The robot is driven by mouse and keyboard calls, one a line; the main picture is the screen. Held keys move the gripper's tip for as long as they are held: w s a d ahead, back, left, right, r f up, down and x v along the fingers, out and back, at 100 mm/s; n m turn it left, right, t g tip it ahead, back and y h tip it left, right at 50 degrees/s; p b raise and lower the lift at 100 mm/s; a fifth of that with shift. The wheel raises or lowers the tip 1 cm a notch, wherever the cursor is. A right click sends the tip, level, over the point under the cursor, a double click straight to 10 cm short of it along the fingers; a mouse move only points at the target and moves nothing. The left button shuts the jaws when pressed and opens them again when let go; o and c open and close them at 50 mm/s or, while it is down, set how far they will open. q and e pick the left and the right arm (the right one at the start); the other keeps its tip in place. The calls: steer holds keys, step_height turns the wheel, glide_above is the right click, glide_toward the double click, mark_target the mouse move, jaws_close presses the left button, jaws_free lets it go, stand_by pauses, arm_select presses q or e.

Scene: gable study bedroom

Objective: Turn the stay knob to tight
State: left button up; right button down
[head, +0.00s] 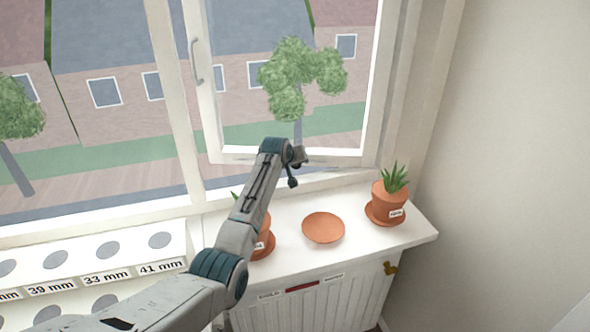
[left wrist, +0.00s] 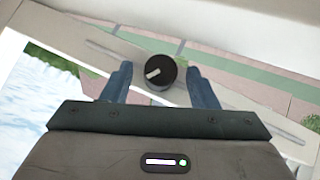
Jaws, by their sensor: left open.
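The stay knob (left wrist: 160,72) is round and black with a white pointer mark. In the left wrist view its mark points to the left and slightly down. It sits on a pale slotted stay bar (left wrist: 110,54). My left gripper (left wrist: 160,78) is open, with one blue finger on each side of the knob. Small gaps show between the fingers and the knob. In the head view my left gripper (head: 297,168) is at the lower rail of the window sash (head: 340,158), and I cannot make out the knob there. My right gripper is not in view.
The white sill (head: 290,212) below bears an empty terracotta saucer (head: 323,228), a potted plant (head: 390,199) at right and another pot (head: 262,243) partly behind my arm. A sloped board (head: 85,262) with grey discs and millimetre labels lies at left.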

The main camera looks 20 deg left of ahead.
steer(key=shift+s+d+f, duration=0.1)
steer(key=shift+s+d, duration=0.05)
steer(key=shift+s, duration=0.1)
arm_select(q)
steer(key=c, duration=1)
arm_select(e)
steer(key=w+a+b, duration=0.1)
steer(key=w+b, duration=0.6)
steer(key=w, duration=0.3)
arm_select(q)
steer(key=m+y+b, duration=0.1)
steer(key=m+y, duration=0.1)
steer(key=y, duration=0.2)
steer(key=d+m+g+y+b, duration=0.1)
steer(key=m+y, duration=0.1)
steer(key=y, duration=0.1)
steer(key=m+y+b, duration=0.1)
steer(key=m+y, duration=0.2)
steer(key=y, duration=0.1)
steer(key=shift+w+d+f+g+y+b, duration=0.25)
steer(key=shift+d+f+g+y+b, duration=0.05)
steer(key=shift+f+g+b, duration=0.1)
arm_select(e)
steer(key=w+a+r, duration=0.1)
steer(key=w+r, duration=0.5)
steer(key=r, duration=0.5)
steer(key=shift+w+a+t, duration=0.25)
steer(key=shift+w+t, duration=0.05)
